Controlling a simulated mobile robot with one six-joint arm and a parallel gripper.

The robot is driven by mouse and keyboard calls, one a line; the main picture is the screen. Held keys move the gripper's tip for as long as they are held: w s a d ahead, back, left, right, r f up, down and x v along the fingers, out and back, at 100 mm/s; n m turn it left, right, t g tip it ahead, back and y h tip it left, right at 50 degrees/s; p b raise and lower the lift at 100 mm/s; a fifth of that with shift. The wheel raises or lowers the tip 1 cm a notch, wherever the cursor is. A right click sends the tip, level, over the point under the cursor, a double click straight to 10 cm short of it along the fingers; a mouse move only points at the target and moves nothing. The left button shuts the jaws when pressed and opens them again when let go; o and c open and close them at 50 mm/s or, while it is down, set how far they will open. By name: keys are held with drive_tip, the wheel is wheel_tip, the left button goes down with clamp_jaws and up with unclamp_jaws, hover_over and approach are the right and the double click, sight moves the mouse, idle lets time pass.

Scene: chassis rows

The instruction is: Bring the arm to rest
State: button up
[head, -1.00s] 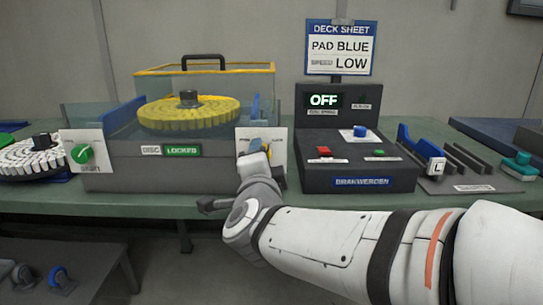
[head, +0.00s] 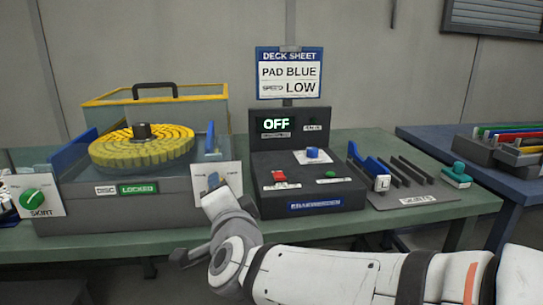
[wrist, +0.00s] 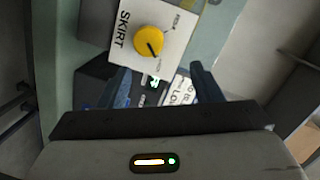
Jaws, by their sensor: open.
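My arm reaches in from the lower right in the head view, and my gripper (head: 212,196) is at the front right corner of the disc station, its fingers largely hidden there. In the wrist view my gripper (wrist: 160,85) shows two dark blue fingers spread apart with nothing held between them. A yellow knob (wrist: 149,41) on a white plate marked SKIRT lies just beyond the fingertips. I cannot tell whether a finger touches the plate.
The disc station (head: 120,210) reads LOCKED and holds a yellow disc (head: 140,152). Right of it stands a control box (head: 308,185) reading OFF, under a deck sheet (head: 288,75) with PAD BLUE and LOW. A skirt rack (head: 415,198) and blue side table (head: 490,178) are farther right.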

drive_tip(key=s+d+r+n+g+p, duration=0.1)
drive_tip(key=d+r+n+g+p, duration=0.55)
drive_tip(key=d+p, duration=0.5)
drive_tip(key=s+d+r+n+g+h+p, duration=0.1)
drive_tip(key=s+d+g+h+p, duration=0.4)
drive_tip(key=s+d+p, duration=0.7)
drive_tip(key=d+n+g, duration=0.1)
drive_tip(key=d+g, duration=0.1)
drive_tip(key=d, duration=0.2)
drive_tip(key=shift+s+r+n+h+p, duration=0.25)
drive_tip(key=shift+r+n+h+p, duration=0.1)
drive_tip(key=shift+h+p, duration=0.05)
drive_tip(key=shift+d, duration=0.1)
